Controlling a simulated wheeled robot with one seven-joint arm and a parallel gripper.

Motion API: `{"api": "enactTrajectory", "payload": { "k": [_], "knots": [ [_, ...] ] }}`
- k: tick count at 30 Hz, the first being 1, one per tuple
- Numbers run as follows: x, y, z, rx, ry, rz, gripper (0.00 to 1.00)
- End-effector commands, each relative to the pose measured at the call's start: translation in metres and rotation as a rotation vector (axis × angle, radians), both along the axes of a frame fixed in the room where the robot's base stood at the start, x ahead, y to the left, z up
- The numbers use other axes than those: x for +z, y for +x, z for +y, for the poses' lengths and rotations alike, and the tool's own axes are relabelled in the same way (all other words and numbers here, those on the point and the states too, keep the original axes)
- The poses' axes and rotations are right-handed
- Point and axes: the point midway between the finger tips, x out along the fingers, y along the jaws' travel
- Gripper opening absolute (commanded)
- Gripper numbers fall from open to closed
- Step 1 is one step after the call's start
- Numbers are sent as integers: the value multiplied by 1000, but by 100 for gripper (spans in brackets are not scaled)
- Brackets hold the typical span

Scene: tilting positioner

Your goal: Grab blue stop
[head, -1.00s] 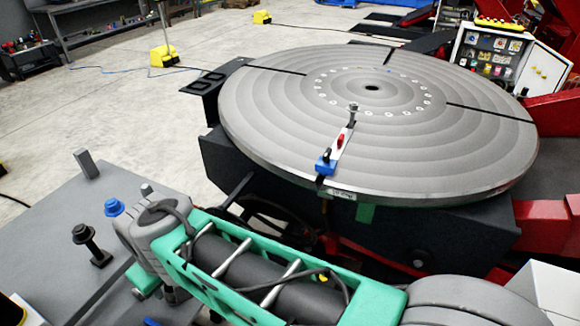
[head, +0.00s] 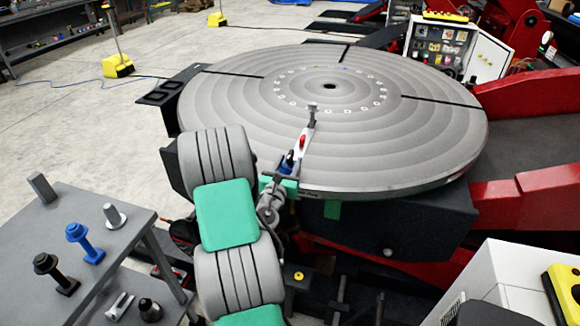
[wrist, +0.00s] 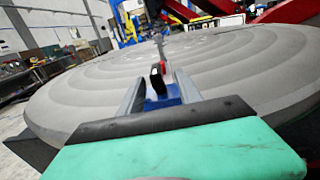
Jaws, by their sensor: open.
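The blue stop (head: 287,159) sits at the near edge of the large grey round table, in line with a slot. A dark upright knob rises from it. My gripper (head: 285,172) is at the table's near rim, right at the stop, and partly hides it in the head view. In the wrist view the stop's blue body (wrist: 165,102) and black knob show between the two grey fingers of my gripper (wrist: 158,82). The fingers are apart, one on each side of it. I cannot tell whether they touch it.
A red piece (head: 302,141) and an upright grey bolt (head: 312,112) stand farther in along the same slot. Red machine arms stand at right.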

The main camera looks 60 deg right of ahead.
Motion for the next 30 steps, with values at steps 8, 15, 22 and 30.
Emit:
{"api": "enactTrajectory", "payload": {
  "k": [8, 15, 22, 30],
  "knots": [
    [2, 9, -45, -2, 1, -4, 42],
    [-1, 11, -50, 0, 2, -4, 42],
    [-1, 11, -50, 0, 2, -5, 24],
    [-1, 11, -50, 0, 2, -5, 2]
  ]
}}
